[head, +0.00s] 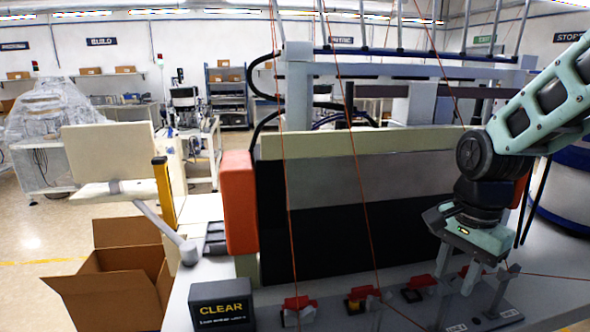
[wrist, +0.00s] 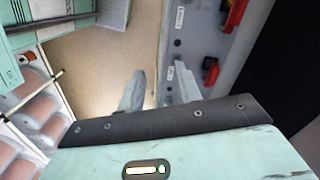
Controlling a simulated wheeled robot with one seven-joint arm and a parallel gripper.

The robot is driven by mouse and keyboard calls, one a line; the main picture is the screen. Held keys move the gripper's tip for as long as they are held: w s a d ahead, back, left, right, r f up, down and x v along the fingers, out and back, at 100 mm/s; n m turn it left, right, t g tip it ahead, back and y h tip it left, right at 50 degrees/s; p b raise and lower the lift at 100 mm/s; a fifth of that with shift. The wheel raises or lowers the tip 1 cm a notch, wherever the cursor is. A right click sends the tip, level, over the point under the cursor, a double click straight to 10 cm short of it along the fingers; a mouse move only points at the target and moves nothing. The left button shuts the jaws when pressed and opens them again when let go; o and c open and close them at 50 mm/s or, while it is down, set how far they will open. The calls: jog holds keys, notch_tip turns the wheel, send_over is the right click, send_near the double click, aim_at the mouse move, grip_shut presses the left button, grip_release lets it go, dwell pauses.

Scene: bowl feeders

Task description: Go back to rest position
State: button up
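My gripper (head: 455,282) hangs at the right in the head view, pointing down over the front right of the white bench. Its pale grey fingers stand apart, and I see nothing held between them. In the wrist view, the two fingers of my gripper (wrist: 160,90) are also spread, with a grey panel and tan floor beyond them. The exact gap between the fingertips and the panel is hard to tell.
A grey panel with red switches (head: 360,296) runs along the bench front, close below my gripper. A CLEAR box (head: 222,304) stands to its left. A black-fronted machine (head: 330,220) rises behind. An open cardboard box (head: 118,275) is at the left.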

jog(key=s+a+f+n+b, duration=0.3)
jog(key=s+a+n, duration=0.3)
jog(key=s+n, duration=0.3)
jog(key=s+a+f+n+b, duration=0.3)
jog(key=s+a+n, duration=0.3)
jog(key=s+n, duration=0.3)
jog(key=shift+s+a+f+n, duration=0.35)
jog(key=shift+a+f+n, duration=0.05)
jog(key=shift+f+n, duration=0.45)
